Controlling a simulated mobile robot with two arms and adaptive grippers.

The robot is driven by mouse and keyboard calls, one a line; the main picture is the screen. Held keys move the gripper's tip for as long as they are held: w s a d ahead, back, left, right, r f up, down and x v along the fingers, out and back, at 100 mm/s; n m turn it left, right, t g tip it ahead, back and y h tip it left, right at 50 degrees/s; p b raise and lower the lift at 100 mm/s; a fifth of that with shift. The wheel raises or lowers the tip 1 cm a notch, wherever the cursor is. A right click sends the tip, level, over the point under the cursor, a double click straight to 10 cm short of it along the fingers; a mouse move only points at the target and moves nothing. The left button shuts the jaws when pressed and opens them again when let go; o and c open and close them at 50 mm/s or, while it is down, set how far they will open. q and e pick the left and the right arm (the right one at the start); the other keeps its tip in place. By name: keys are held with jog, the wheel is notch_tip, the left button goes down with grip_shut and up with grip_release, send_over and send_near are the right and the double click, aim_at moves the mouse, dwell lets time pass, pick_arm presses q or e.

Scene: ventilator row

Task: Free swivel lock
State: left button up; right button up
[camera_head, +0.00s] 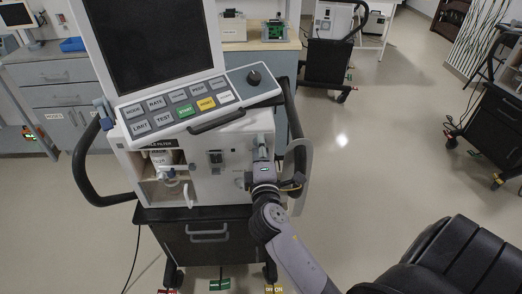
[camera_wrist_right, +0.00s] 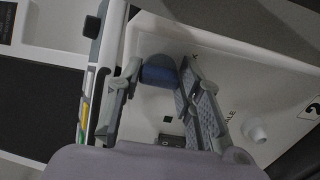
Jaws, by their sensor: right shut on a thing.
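The ventilator (camera_head: 195,160) stands in the middle of the head view, with a tilted dark screen (camera_head: 150,42) and a button panel on top. My right gripper (camera_head: 262,150) reaches the right part of its front, just below the panel. In the head view the gripper hides this block. My left gripper is not in view.
Black handles (camera_head: 88,165) curve out on both sides of the ventilator, the right one close to my right gripper. A drawer cart (camera_head: 205,240) carries it. A black padded seat (camera_head: 450,262) is at the lower right. Open floor (camera_head: 385,135) lies to the right.

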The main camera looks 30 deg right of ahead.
dwell(0.3)
jog(key=o, duration=1.2)
jog(key=shift+c, duration=0.2)
jog(key=v, duration=1.2)
